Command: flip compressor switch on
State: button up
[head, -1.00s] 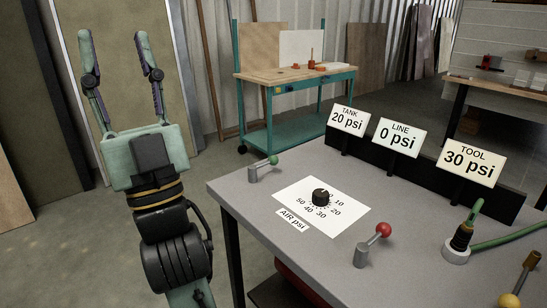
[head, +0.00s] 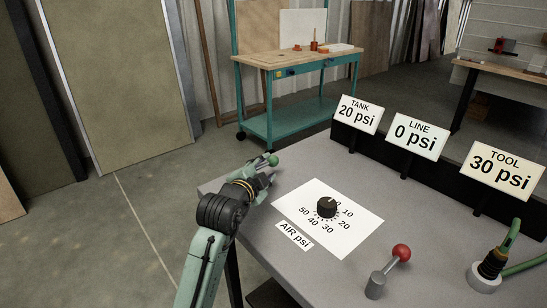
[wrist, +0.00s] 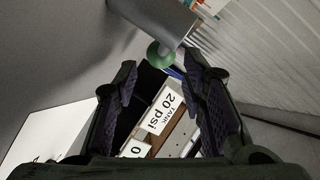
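A short metal lever with a green ball knob (head: 273,160) stands at the left corner of the grey table. No label shows which control is the compressor switch. My gripper (head: 262,166) is at this lever and partly hides it in the head view. In the wrist view the green knob (wrist: 160,55) and its grey metal lever (wrist: 160,20) show just ahead of my gripper (wrist: 160,75), roughly between the two fingertips. The fingers are apart with nothing gripped. I cannot tell whether either finger touches the knob.
The grey table (head: 315,160) bears a black dial (head: 327,208) on a white AIR psi plate, and a red-knobbed lever (head: 385,272). Signs read TANK 20 psi (head: 357,115), LINE 0 psi (head: 418,134) and TOOL 30 psi (head: 502,172). A teal workbench (head: 297,65) stands behind.

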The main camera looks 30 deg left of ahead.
aim_at(271, 163)
jog(key=p+x, duration=0.1)
jog(key=x, duration=0.6)
jog(key=shift+p, duration=0.4)
jog(key=shift+c, duration=0.6)
grip_shut()
